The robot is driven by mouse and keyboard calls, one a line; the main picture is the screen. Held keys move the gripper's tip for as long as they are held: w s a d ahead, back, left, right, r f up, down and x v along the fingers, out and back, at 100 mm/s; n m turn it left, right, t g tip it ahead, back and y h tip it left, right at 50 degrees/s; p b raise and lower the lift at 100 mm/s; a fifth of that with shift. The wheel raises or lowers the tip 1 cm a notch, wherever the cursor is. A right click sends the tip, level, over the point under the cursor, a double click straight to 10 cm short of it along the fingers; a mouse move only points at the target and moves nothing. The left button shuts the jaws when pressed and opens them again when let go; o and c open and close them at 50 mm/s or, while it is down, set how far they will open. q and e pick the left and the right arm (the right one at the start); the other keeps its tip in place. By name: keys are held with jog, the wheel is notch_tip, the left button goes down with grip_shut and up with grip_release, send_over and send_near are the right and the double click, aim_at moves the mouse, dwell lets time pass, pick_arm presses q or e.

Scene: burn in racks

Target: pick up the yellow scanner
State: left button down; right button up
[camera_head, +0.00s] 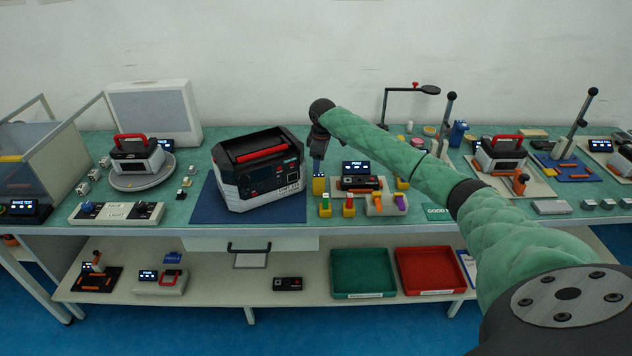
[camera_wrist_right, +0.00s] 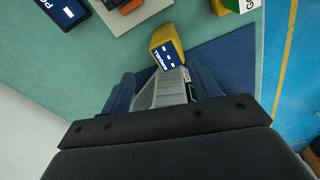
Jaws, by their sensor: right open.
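The yellow scanner (camera_head: 319,187) stands on the green bench top, just right of the black-and-white tester, with a small lit screen on it. My right gripper (camera_head: 318,166) reaches down directly over it, and its tips overlap the scanner's top in the head view. In the right wrist view the yellow scanner (camera_wrist_right: 167,42) lies just beyond the two blue fingers of my right gripper (camera_wrist_right: 163,82), which are apart. A grey ribbed part shows between the fingers; I cannot tell what it belongs to. My left gripper is not in view.
The tester (camera_head: 257,170) with a red handle stands close left on a dark blue mat (camera_head: 208,208). Small yellow-based pieces (camera_head: 349,207) and a black device (camera_head: 358,184) stand close right. A green tray (camera_head: 362,274) and a red tray (camera_head: 430,270) sit on the lower shelf.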

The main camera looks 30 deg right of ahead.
aim_at(318, 181)
jog(key=shift+d+f+n+y, duration=0.1)
jog(key=shift+f+n+y, duration=0.2)
jog(key=shift+f, duration=0.1)
jog(key=shift+a+n+y, duration=0.2)
jog(key=shift+n+y, duration=0.1)
jog(key=shift+n, duration=0.1)
jog(key=shift+a+r+n, duration=0.25)
jog(key=shift+a+n, duration=0.2)
jog(key=shift+n, duration=0.25)
jog(key=shift+d+f, duration=0.15)
jog(key=shift+f, duration=0.35)
jog(key=shift+f+p, duration=0.5)
jog(key=shift+f, duration=0.55)
jog(key=f+p, duration=0.2)
jog(key=f, duration=0.2)
jog(key=shift+s+p, duration=0.25)
jog(key=shift+p, duration=0.15)
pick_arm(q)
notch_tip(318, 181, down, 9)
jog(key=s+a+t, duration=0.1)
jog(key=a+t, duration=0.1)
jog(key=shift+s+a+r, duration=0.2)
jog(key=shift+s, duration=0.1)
pick_arm(e)
jog(key=shift+f, duration=0.5)
